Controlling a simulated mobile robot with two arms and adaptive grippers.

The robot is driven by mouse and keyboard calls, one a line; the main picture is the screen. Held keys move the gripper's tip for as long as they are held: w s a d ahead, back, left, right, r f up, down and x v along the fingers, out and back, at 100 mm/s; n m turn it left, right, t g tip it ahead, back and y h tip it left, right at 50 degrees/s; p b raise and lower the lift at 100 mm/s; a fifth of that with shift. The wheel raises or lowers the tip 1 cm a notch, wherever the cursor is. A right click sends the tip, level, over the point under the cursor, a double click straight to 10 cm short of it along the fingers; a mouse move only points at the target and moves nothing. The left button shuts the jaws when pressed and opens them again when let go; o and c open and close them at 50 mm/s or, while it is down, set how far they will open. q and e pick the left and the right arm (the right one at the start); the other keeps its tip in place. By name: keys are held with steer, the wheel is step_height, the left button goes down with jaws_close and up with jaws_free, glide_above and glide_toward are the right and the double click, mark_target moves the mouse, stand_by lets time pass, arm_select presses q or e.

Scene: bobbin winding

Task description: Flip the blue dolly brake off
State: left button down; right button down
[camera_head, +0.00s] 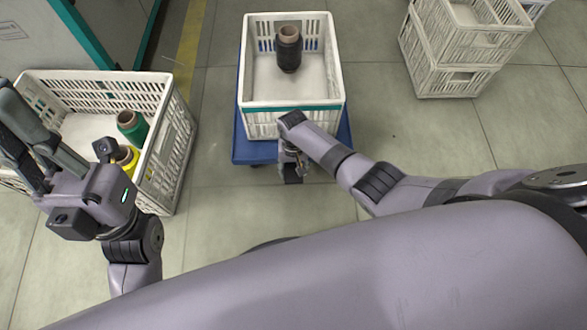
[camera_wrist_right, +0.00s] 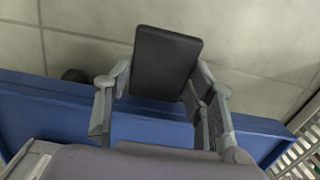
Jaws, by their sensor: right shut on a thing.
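The blue dolly (camera_head: 247,150) stands at the top centre of the head view under a white crate. Its blue edge (camera_wrist_right: 60,118) crosses the right wrist view. My right gripper (camera_head: 292,170) is low at the dolly's near edge. In the right wrist view its grey fingers (camera_wrist_right: 165,90) are shut on a flat black block (camera_wrist_right: 168,60) that looks like the brake pedal. Whether the brake is up or down cannot be told. My left gripper (camera_head: 8,115) is open and empty over the left crate, far from the dolly.
The white crate (camera_head: 292,109) on the dolly holds a black bobbin (camera_head: 289,52). The left crate (camera_head: 178,150) holds a green bobbin (camera_head: 134,128) and a yellow bobbin (camera_head: 126,158). Stacked white crates (camera_head: 447,80) stand at the upper right. The floor right of the dolly is clear.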

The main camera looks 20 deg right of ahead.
mark_target(294, 168)
stand_by(0.4)
steer(key=c, duration=0.7)
jaws_free()
steer(key=shift+r, duration=0.15)
steer(key=r, duration=0.4)
steer(key=w+r, duration=0.1)
steer(key=r, duration=0.6)
steer(key=shift+w+d+r, duration=0.15)
steer(key=shift+d+r, duration=0.05)
steer(key=shift+r, duration=0.15)
steer(key=shift+f, duration=0.1)
